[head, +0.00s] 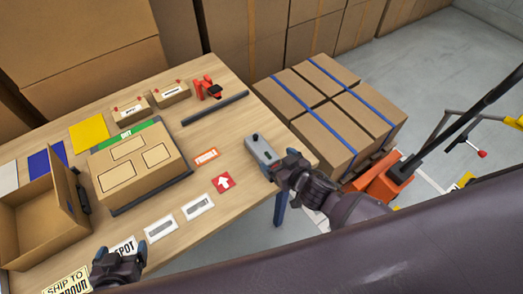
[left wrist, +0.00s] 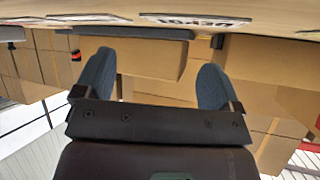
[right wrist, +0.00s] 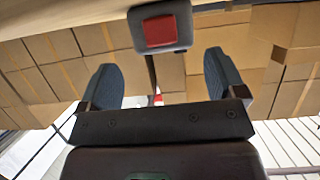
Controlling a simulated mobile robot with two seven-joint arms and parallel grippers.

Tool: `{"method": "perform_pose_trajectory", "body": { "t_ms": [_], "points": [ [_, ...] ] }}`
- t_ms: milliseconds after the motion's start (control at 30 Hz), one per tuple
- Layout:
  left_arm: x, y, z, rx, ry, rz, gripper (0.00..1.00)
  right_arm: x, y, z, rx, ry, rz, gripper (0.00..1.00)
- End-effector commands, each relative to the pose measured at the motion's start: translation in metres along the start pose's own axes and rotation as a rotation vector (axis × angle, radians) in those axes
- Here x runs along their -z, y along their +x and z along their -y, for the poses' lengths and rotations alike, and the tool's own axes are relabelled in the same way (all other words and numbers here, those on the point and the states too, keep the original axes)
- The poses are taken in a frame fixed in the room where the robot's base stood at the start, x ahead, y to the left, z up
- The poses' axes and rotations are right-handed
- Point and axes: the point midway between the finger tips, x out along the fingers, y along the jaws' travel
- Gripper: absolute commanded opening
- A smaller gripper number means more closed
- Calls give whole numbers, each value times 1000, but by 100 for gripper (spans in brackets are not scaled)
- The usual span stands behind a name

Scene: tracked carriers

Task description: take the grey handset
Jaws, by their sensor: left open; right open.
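My left gripper (head: 118,258) is open and empty at the table's near edge, by the printed labels. Its open fingers (left wrist: 158,65) also show in the left wrist view with nothing held between them.
A large carton (head: 135,165) and an open box (head: 35,225) stand on the table's left. A red tape dispenser (head: 207,88) and a dark bar (head: 215,108) lie at the back. Strapped cartons (head: 325,110) stand right of the table. The wood around the handset is mostly clear.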

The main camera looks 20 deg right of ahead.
Motion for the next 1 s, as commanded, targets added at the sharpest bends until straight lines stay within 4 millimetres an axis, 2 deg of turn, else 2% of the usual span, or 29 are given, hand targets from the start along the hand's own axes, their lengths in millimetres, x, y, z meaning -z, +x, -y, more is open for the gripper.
{"method": "perform_pose_trajectory", "body": {
  "t_ms": [333, 700, 1000],
  "points": [
    [6, 4, -2, -2, -4, -14, 89, 0, 42, 7, 0, -2, -1, 89],
    [6, 5, -2, -3, -3, -15, 89, 0, 49, 7, 0, -1, 0, 88],
    [2, 3, -2, -2, -3, -6, 89, 0, 49, 7, 0, -1, 0, 42]
  ]
}}
